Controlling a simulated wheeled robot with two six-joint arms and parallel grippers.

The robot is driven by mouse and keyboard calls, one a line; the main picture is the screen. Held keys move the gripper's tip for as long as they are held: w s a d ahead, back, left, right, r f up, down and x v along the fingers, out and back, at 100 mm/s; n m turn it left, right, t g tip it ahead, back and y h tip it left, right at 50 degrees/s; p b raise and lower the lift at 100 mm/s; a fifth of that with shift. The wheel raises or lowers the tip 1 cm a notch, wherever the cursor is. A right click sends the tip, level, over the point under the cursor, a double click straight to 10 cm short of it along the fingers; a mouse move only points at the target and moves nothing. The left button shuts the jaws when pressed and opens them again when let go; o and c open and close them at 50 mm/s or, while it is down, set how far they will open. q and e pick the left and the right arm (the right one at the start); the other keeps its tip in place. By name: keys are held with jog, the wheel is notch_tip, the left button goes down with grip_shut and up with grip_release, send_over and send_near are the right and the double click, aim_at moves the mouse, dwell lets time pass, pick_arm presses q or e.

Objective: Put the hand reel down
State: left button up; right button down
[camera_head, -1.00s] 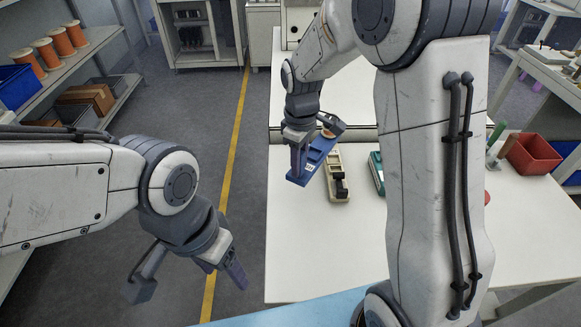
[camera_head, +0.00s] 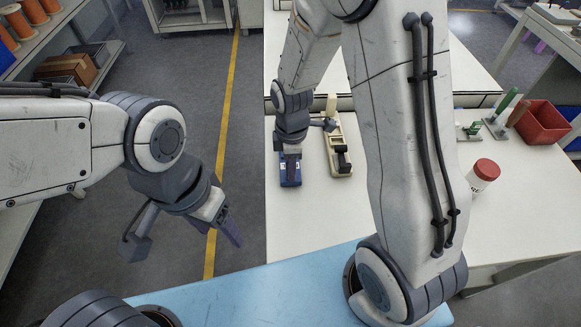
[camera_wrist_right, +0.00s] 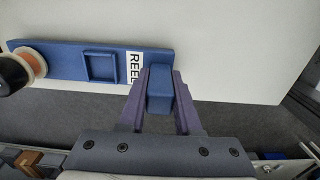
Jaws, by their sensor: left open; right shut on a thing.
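The hand reel is a long blue board with a white REEL label, a square recess and a copper-coloured spool at its far end. In the right wrist view the hand reel (camera_wrist_right: 70,62) lies across the top left, its blue handle block between my right gripper's fingers (camera_wrist_right: 160,82). In the head view only the near blue end of the hand reel (camera_head: 291,176) shows below my right gripper (camera_head: 291,160), near the left edge of the white table (camera_head: 320,225). I cannot tell whether it touches the table. My left gripper (camera_head: 228,224) is open and empty over the floor.
A cream tool with a black part (camera_head: 340,150) lies just right of the reel. A red-lidded jar (camera_head: 485,172), a red bin (camera_head: 543,122) and green-handled items (camera_head: 503,105) stand farther right. The table's front left is clear.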

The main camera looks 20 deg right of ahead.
jog(key=shift+f, duration=0.3)
jog(key=shift+f, duration=0.2)
jog(key=c, duration=0.6)
grip_release()
